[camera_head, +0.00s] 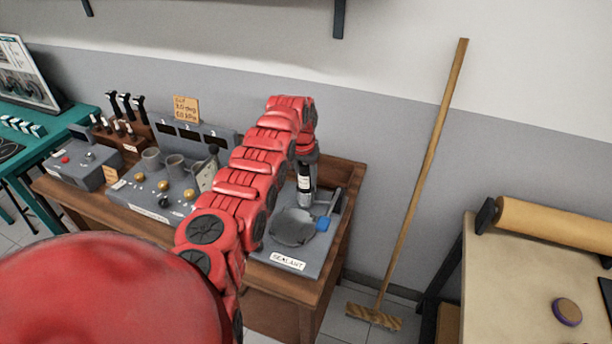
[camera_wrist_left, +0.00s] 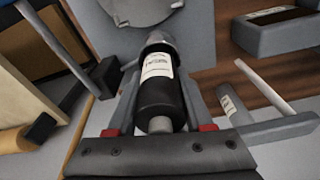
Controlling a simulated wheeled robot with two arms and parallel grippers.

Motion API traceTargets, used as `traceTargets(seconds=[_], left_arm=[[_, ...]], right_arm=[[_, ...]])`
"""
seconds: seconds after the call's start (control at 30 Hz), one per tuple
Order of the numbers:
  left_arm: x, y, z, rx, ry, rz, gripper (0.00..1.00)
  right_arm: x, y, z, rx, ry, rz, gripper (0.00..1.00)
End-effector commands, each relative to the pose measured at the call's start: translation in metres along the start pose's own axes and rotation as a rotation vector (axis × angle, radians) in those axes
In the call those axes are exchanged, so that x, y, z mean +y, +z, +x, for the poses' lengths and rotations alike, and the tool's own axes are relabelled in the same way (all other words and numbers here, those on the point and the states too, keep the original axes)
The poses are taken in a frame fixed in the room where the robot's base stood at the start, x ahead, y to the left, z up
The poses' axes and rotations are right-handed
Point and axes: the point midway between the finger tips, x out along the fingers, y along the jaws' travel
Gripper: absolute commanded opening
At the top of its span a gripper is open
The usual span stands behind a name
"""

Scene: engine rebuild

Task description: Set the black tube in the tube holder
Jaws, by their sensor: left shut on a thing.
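In the head view my left gripper (camera_head: 306,158) is at the far end of the red arm, above the right part of the bench. It is shut on the black tube (camera_head: 304,184), which has a white label and hangs roughly upright. In the left wrist view the black tube (camera_wrist_left: 160,98) sits between the fingers of the left gripper (camera_wrist_left: 160,130). A grey round piece (camera_wrist_left: 155,40) shows at its far end; I cannot tell whether this is its cap or the tube holder. My right gripper is not in view.
The grey sealant board (camera_head: 320,262) carries a round grey plate (camera_head: 290,232) and a blue piece (camera_head: 322,223) close to the tube. Grey cups (camera_head: 175,167) and brass knobs stand left of the arm. A broom (camera_head: 425,165) leans on the wall at right.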

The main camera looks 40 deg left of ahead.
Motion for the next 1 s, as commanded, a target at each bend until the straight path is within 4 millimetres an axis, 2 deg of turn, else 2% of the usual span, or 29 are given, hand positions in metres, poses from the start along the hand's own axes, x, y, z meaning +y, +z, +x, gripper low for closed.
traceTargets(seconds=[1.0], left_arm=[[0.000, 0.002, 0.015, 0.001, 0.000, 0.000, 0.00]], right_arm=[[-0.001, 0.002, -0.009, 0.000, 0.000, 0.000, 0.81]])
